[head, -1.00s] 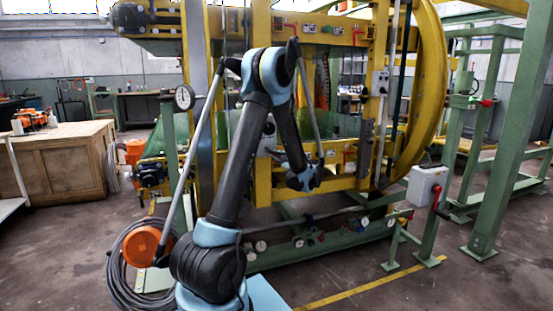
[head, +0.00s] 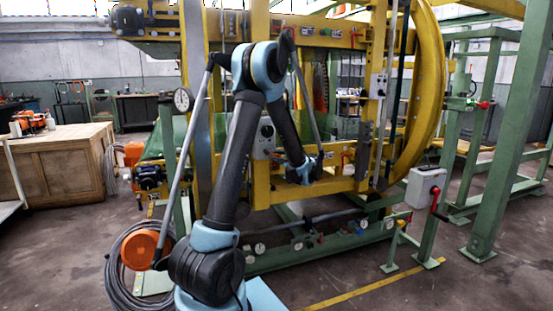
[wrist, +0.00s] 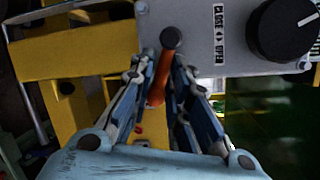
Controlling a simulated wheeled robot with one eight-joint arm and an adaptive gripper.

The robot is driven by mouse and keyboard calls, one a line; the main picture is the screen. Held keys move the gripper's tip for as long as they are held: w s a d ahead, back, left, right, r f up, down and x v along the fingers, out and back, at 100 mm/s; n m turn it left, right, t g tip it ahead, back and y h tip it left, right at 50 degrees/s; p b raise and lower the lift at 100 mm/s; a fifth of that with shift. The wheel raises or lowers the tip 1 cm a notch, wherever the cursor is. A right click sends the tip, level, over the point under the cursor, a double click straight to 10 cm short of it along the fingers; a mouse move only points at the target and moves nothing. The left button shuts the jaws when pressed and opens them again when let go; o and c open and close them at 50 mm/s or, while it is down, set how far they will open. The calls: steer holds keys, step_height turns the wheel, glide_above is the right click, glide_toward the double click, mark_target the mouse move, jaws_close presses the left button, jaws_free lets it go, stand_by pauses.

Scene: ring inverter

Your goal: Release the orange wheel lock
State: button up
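The orange wheel lock, as far as I can tell, is the short orange-red lever (wrist: 156,88) with a dark round end in the wrist view. It stands beside a grey box (wrist: 205,40) marked CLOSE and OPEN. My gripper (wrist: 165,62) has its two fingers drawn in toward each other, one on each side of the lever, and appears shut on it near its dark end. Exact finger contact is hard to see.
A black knob (wrist: 283,28) sticks out of the grey box, right of my gripper. A yellow beam (wrist: 70,48) lies to the left. In the head view a large yellow ring (head: 428,90) and green posts (head: 503,140) stand right. Open floor (head: 65,260) lies front left.

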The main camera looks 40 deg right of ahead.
steer(key=shift+o, duration=0.7)
steer(key=shift+s, duration=0.1)
steer(key=s+r, duration=0.1)
steer(key=s, duration=1)
steer(key=shift+s+d, duration=0.25)
steer(key=shift+s, duration=0.05)
steer(key=shift+r, duration=0.1)
